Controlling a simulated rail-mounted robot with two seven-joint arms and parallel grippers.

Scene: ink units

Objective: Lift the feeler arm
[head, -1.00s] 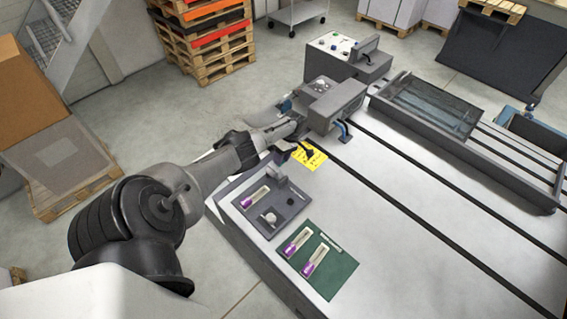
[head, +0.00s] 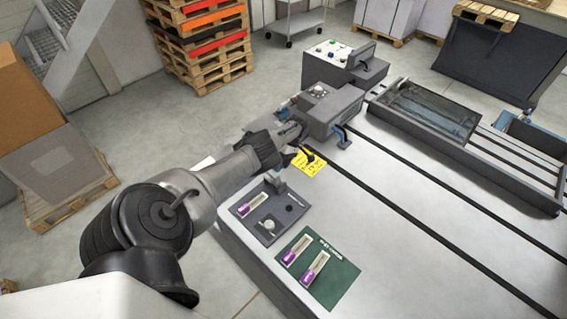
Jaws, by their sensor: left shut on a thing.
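My left gripper (head: 292,130) is at the left front side of the grey ink unit (head: 334,109), which stands on the bench. It is shut on a small part there, which I take to be the feeler arm; the jaws and wrist hide most of it. I cannot tell how far the arm is raised. A blue part (head: 342,136) shows at the unit's right front. My right gripper is not in view.
Near the gripper lie a yellow card (head: 307,162) with a black piece on it, a grey tray (head: 289,221) with a purple-ended tube, and a green mat (head: 345,284) with two similar tubes. A control box (head: 338,57) stands behind. The bench's right front is clear.

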